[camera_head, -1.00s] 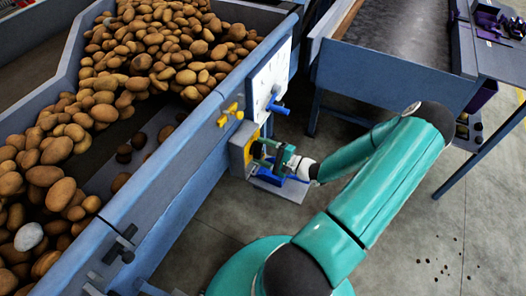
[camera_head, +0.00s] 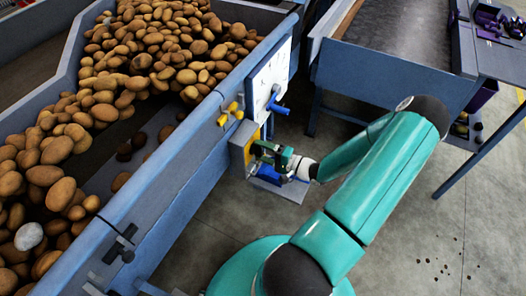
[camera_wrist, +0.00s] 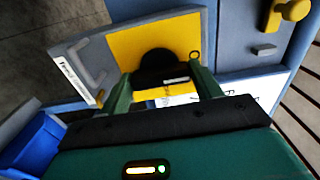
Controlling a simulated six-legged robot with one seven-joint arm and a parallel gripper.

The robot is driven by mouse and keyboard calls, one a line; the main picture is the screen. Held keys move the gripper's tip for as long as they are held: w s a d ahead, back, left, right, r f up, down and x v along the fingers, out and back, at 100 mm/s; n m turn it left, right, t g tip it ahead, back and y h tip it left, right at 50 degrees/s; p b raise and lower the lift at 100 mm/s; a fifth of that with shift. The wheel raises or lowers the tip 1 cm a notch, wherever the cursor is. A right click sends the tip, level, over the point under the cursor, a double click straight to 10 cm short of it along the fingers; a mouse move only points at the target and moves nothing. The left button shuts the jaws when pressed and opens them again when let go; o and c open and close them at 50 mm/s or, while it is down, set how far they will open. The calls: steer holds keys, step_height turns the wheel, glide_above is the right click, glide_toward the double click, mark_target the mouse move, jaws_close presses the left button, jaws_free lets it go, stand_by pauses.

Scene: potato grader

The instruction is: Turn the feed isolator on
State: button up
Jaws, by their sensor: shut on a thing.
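The feed isolator is a grey box with a yellow plate (camera_wrist: 128,47) and a black rotary knob (camera_wrist: 155,62), seen close in the wrist view. In the head view its box (camera_head: 238,150) sits on the side of the blue hopper frame. My gripper (camera_wrist: 163,90) has one green finger on each side of the knob and is shut on it. A white mark shows on the knob, and a small ring mark is on the plate at its right. In the head view my gripper (camera_head: 264,152) reaches the box from the right; its fingers hide part of the knob.
Yellow knobs (camera_head: 224,118) are on the hopper frame nearby. A blue part (camera_head: 268,174) sits just below my gripper. Potatoes (camera_head: 150,45) fill the hopper. Open floor lies at right.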

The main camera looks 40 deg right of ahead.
steer(key=o, duration=1)
steer(key=shift+s, duration=0.1)
steer(key=v, duration=1.3)
steer(key=shift+s+d, duration=0.1)
steer(key=shift+s, duration=0.2)
steer(key=w+a+r+n+g+y, duration=0.1)
steer(key=w+a+r+n+g, duration=0.3)
steer(key=a+r+g, duration=0.45)
steer(key=w+a+r+n+g+y, duration=0.1)
steer(key=w+a+r+n+g, duration=0.2)
steer(key=a+r+n+g, duration=0.5)
steer(key=s+a+r+t+h, duration=0.1)
steer(key=a+r+h, duration=0.1)
steer(key=a+r, duration=0.3)
steer(key=s+a+r+n+t+h, duration=0.1)
steer(key=s+a+r+t+h, duration=0.1)
steer(key=a+r, duration=0.3)
steer(key=s+a+r+n+t+h, duration=0.1)
steer(key=a+r+t+h, duration=0.1)
steer(key=a+r+h, duration=0.2)
steer(key=shift+s+a+r, duration=0.15)
steer(key=shift+a+r, duration=0.15)
steer(key=shift+r, duration=0.45)
steer(key=shift+s+a+r, duration=0.15)
steer(key=shift+a+r, duration=0.15)
steer(key=shift+r, duration=0.45)
